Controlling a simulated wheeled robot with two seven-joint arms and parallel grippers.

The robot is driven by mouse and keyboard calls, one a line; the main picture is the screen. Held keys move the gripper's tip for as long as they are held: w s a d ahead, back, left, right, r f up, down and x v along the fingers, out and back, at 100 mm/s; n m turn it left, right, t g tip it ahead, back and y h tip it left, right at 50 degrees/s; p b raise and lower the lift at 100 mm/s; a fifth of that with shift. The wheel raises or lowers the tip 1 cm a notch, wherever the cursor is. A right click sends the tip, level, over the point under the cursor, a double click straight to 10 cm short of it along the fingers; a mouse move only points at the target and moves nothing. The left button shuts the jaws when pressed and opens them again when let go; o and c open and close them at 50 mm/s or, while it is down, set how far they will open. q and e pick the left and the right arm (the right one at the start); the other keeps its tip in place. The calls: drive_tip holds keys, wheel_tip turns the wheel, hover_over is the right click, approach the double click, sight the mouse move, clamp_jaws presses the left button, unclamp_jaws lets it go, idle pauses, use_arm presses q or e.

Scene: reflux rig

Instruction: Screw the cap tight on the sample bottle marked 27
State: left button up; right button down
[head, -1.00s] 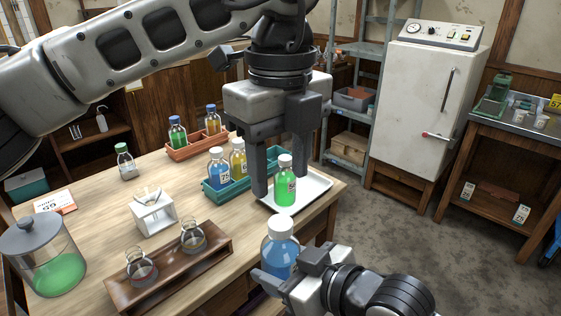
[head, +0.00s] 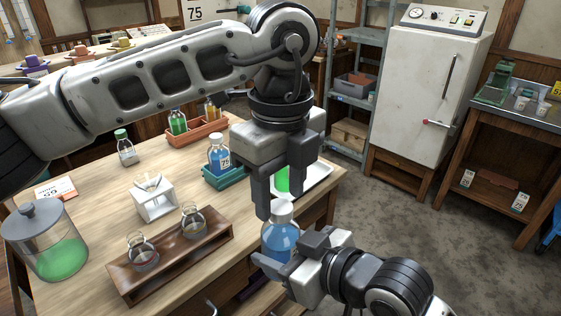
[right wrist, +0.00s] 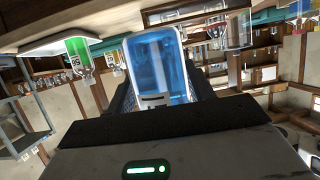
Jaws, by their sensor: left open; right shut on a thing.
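A bottle of blue liquid (head: 281,243) with a pale cap (head: 281,209) stands upright in my right gripper (head: 281,268), in front of the bench edge. My right gripper is shut on its body. The bottle also fills the middle of the right wrist view (right wrist: 155,65); its label is mostly hidden there and I cannot read a number. My left gripper (head: 276,200) is open and points down just above the cap, its fingertips close to the cap's sides. I cannot tell whether they touch it.
On the bench, a blue bottle (head: 218,153) marked 75 sits in a teal rack (head: 222,181). A green bottle (head: 283,180) on the white tray (head: 317,176) is partly behind my left gripper. A brown flask rack (head: 132,285) and a jar (head: 45,243) stand left.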

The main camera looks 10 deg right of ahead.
use_arm(q)
drive_tip(key=shift+f, duration=0.85)
drive_tip(key=shift+c, duration=0.3)
